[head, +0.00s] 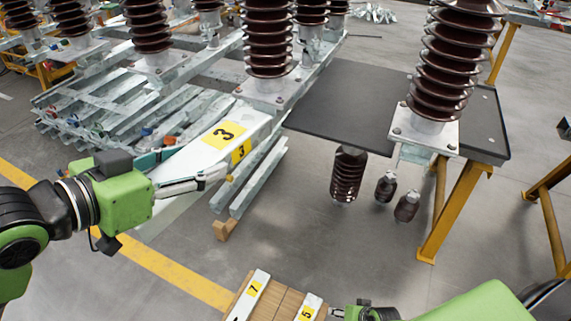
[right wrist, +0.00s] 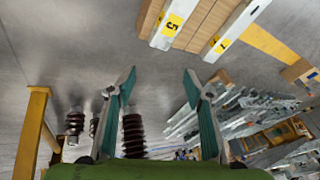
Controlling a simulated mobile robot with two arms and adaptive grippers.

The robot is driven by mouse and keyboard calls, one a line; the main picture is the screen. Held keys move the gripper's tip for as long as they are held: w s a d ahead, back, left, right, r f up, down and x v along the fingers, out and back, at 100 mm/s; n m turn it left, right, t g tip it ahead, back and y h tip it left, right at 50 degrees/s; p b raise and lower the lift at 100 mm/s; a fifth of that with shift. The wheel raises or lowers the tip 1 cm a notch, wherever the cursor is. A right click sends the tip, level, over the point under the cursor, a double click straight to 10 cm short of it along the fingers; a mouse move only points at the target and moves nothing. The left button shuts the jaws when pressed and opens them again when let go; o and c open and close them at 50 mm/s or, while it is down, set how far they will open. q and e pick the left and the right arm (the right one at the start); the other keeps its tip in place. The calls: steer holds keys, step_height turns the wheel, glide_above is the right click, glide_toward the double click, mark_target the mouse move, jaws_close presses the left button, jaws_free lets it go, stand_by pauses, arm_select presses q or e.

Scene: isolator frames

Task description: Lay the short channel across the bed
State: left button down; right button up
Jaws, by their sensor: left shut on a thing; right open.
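A white channel marked 3 (head: 215,141) is held at its near end by my left gripper (head: 197,163), which is shut on it, in the head view. It slants away to the upper right, above or against the galvanized steel rails; contact there cannot be told. A wooden slatted bed (head: 273,303) is at the bottom edge, with white channels marked 7 (head: 250,291) and 5 (head: 307,309) along it. It also shows in the right wrist view (right wrist: 207,22). My right gripper (right wrist: 160,74) is open and empty there, apart from the bed; the head view shows little of it.
Steel rails (head: 262,174) with brown insulators (head: 268,40) fill the upper left. A dark table (head: 345,100) on yellow legs carries a large insulator (head: 445,70) at the right. Smaller insulators (head: 347,175) are below it. Grey floor lies clear in the middle.

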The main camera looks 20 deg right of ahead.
arm_select(q)
steer(key=shift+r, duration=0.3)
arm_select(e)
steer(key=w+r+m+t+y, duration=0.2)
steer(key=w+r+m+t, duration=0.1)
steer(key=w+r, duration=1.2)
steer(key=w+a+r+m+t+y, duration=0.1)
steer(key=w+a+r+y, duration=0.15)
steer(key=r, duration=0.65)
steer(key=w+a+r+t+y, duration=0.1)
steer(key=w+r+t, duration=0.15)
steer(key=r, duration=0.75)
steer(key=s+a+r+n+y, duration=0.1)
steer(key=a+r+y, duration=0.2)
steer(key=r, duration=0.6)
steer(key=a+r+y, duration=0.2)
steer(key=a+r, duration=0.2)
steer(key=r, duration=0.6)
steer(key=s+a+r+n+g+y, duration=0.4)
steer(key=s+a+r+y, duration=0.15)
steer(key=s+r, duration=0.5)
steer(key=w+r+x, duration=0.1)
steer(key=x, duration=1.2)
steer(key=shift+h, duration=0.3)
